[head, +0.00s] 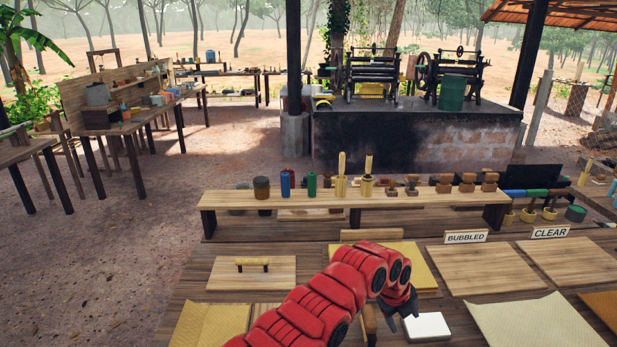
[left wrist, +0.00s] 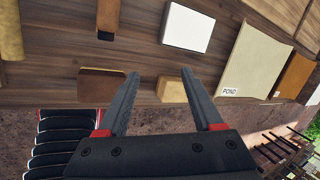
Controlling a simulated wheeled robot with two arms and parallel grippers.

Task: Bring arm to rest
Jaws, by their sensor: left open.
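My left arm, red and jointed, reaches in from the bottom of the head view. Its gripper (head: 402,303) points down over the workbench, just beside a white block (head: 427,326). In the left wrist view the gripper (left wrist: 160,72) has its two dark fingers spread apart with nothing between them. The white block (left wrist: 187,27) lies on the planks beyond the fingertips. A brown wooden block (left wrist: 103,83) lies near one finger and another (left wrist: 169,90) shows between the fingers. My right gripper is in neither view.
The workbench holds a wooden board with a handle (head: 251,272), a "BUBBLED" sign (head: 466,238), a "CLEAR" sign (head: 551,232) and yellowish sheets (head: 540,325). A raised shelf (head: 330,197) with bottles and stamps runs behind.

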